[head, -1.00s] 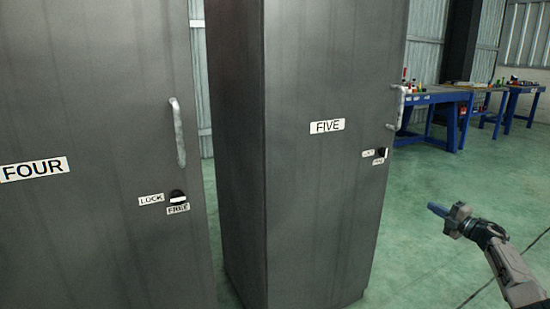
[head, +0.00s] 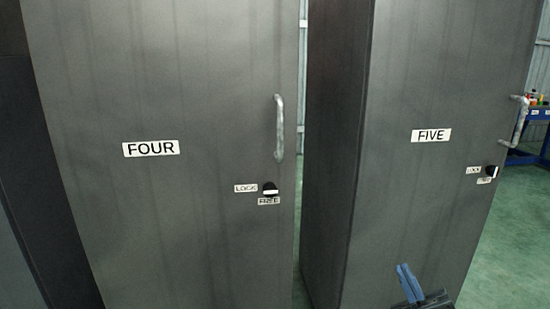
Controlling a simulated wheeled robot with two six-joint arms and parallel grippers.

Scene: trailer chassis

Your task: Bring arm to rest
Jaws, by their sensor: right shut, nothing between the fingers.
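My right gripper (head: 409,284) shows at the bottom of the head view, right of centre. Its blue fingers are together with nothing between them, and they point up in front of the lower part of the cabinet marked FIVE (head: 425,210). I cannot tell how far it is from that door. Most of my right arm is below the picture. My left gripper is not in view.
A cabinet marked FOUR (head: 180,80) stands at left centre, with a handle (head: 279,128) and a lock knob (head: 269,189). A narrow gap separates the cabinets. Green floor (head: 505,240) and a blue workbench (head: 530,142) show at the right.

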